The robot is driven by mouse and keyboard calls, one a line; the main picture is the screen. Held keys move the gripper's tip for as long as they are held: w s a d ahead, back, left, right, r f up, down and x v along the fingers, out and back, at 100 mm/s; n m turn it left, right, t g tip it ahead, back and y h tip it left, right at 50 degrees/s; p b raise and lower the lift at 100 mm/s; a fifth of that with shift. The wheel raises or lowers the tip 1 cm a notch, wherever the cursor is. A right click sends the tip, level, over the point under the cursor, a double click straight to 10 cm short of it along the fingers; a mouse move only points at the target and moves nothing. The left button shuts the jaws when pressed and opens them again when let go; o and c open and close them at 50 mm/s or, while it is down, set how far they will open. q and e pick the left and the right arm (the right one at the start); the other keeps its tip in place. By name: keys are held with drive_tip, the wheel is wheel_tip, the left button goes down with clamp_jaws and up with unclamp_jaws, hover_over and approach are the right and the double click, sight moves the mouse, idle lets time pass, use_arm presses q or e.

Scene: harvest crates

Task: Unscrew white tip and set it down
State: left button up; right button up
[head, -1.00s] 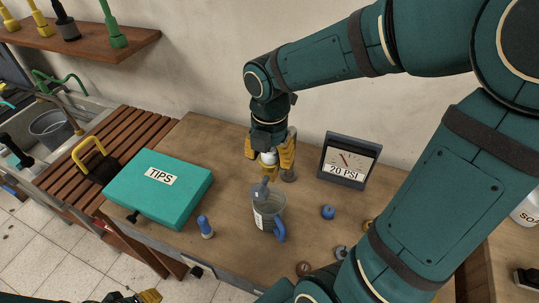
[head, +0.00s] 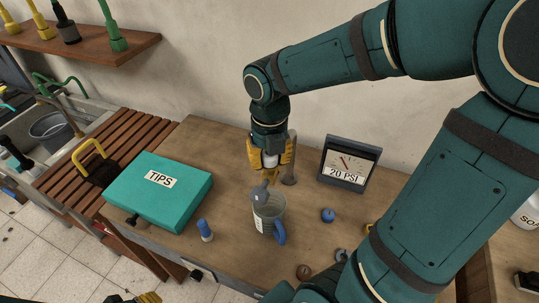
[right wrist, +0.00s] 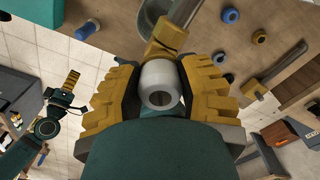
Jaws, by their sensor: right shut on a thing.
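My right gripper (head: 271,158) points down above the bench, shut on the white tip (head: 270,161). In the right wrist view the white tip (right wrist: 158,78), a short cylinder with a hole in its end, sits between the two yellow fingers of my right gripper (right wrist: 160,92). A yellow fitting (right wrist: 164,45) is directly beyond the tip and also shows below it in the head view (head: 271,177). I cannot tell how far the tip is threaded on. My left gripper (head: 149,298) is only partly in view at the bottom left, its jaws unclear.
A clear jug (head: 267,219) with a blue handle stands just below the gripper. A grey post (head: 290,172) and a 20 PSI gauge (head: 348,162) are to the right.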

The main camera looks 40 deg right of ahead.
drive_tip(key=n, duration=0.4)
drive_tip(key=shift+s+n, duration=0.1)
drive_tip(key=shift+n, duration=0.3)
drive_tip(key=o, duration=0.8)
drive_tip(key=m, duration=0.5)
drive_tip(key=shift+m, duration=0.4)
drive_tip(key=m, duration=0.6)
